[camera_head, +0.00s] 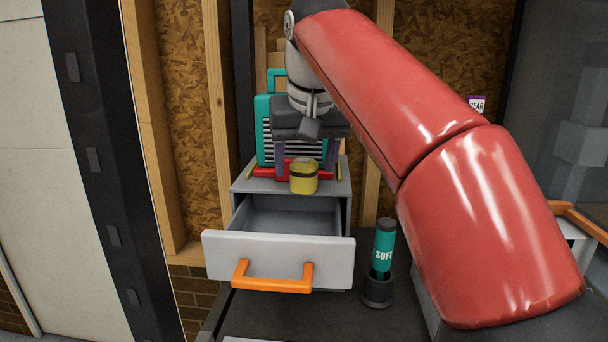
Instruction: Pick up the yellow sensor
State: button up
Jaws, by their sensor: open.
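The yellow sensor (304,177), a short yellow cylinder with a dark band, stands upright on top of the grey drawer cabinet (252,186). My gripper (306,168) points down over the cabinet top, with one finger to the left and one to the right of the sensor in the picture. The jaws are open. The sensor shows in front of or between the fingers; I cannot tell the exact depth, or whether a finger touches it.
The cabinet's drawer (280,258) is pulled open, with an orange handle (272,277). A teal ridged object (264,130) and a red item (262,173) are behind the gripper. A teal cylinder labelled "SOFT" (383,250) stands in a dark holder (377,291) at right.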

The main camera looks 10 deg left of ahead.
aim_at(305, 164)
jog(key=shift+x, duration=0.8)
jog(key=shift+s, duration=0.1)
jog(key=shift+c, duration=0.4)
jog(key=c, duration=1.1)
jog(key=shift+o, duration=0.2)
jog(key=shift+s+r, duration=0.35)
jog(key=shift+r, duration=0.3)
jog(key=shift+w+r, duration=0.1)
jog(key=shift+r, duration=2.6)
jog(key=shift+r, duration=0.1)
